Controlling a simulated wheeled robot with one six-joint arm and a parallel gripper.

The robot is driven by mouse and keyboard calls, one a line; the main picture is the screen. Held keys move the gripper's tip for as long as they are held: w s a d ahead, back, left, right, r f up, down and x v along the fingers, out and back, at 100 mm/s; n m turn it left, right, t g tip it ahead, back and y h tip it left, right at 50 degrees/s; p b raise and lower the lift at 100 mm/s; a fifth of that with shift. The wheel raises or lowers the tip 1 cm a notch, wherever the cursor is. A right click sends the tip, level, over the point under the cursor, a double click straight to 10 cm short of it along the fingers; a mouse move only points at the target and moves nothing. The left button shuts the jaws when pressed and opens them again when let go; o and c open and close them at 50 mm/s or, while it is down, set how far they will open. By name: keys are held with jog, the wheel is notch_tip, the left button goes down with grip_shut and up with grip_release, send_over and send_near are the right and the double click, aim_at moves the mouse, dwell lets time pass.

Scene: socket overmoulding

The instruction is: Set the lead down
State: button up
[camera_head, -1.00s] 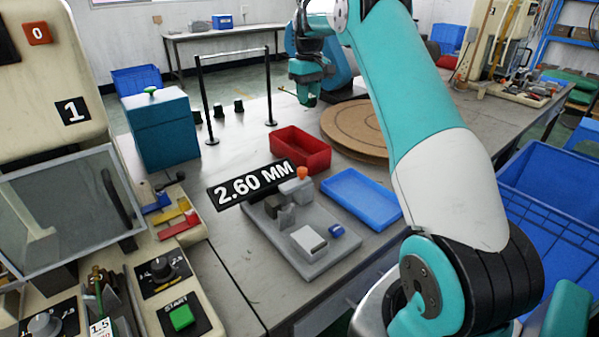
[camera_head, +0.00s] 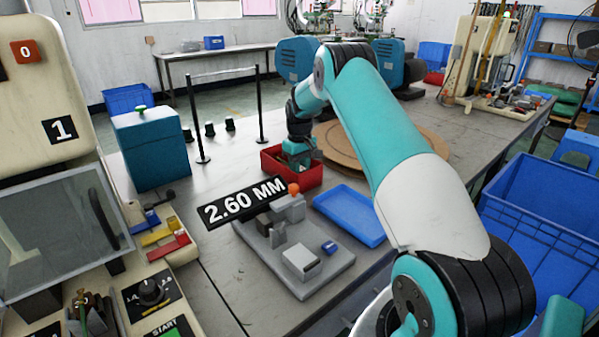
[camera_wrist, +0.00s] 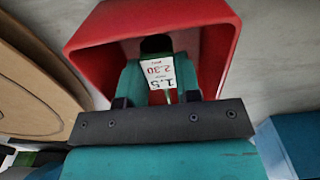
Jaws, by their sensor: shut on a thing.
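My gripper (camera_head: 297,160) reaches down into the red bin (camera_head: 312,177) on the table; its tips are partly hidden by the bin's front wall. In the wrist view my gripper (camera_wrist: 157,58) points into the red bin (camera_wrist: 222,62) between its walls. It is shut on the lead, whose white tag (camera_wrist: 158,73) reads 1.5 and 2.30 and shows between the fingers. Most of the lead is hidden. I cannot tell whether it touches the bin floor.
A blue tray (camera_head: 350,222) and a grey fixture plate (camera_head: 318,277) with a 2.60 MM sign (camera_head: 243,200) lie in front of the bin. A brown round board (camera_head: 425,150) is behind it. A black barrier frame (camera_head: 194,110) stands to the left.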

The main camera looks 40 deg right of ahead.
jog(key=shift+f, duration=1)
jog(key=o, duration=0.9)
jog(key=shift+f, duration=0.1)
